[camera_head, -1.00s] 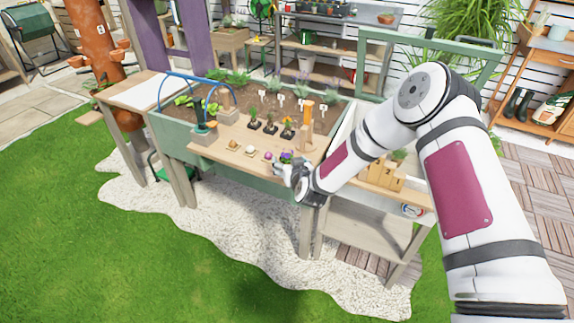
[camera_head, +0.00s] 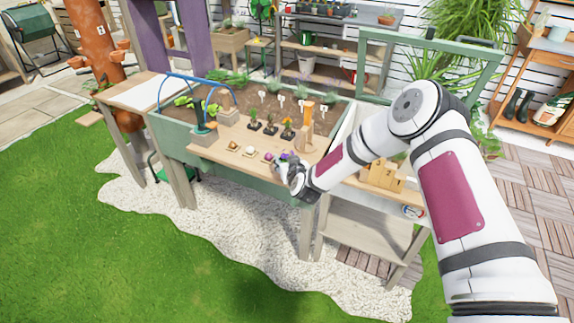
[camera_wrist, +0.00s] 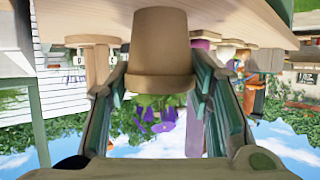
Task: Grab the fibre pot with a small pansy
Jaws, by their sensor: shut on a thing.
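The fibre pot (camera_wrist: 158,50) is brown and fills the middle of the wrist view, which is upside down. Purple pansy flowers (camera_wrist: 163,127) and green leaves show beyond its rim. My gripper (camera_wrist: 160,80) has one finger on each side of the pot and is shut on it. In the head view my gripper (camera_head: 283,171) is at the front edge of the potting table (camera_head: 222,152), and a little purple of the pansy (camera_head: 287,156) shows just above it. The pot is mostly hidden there. I cannot tell whether its base touches the tabletop.
Small bulb-like items (camera_head: 249,150) stand in a row left of my gripper. Several seedlings in black pots (camera_head: 270,129) stand behind them. Wooden blocks (camera_head: 380,173) lie to the right, under my arm. Lawn lies in front.

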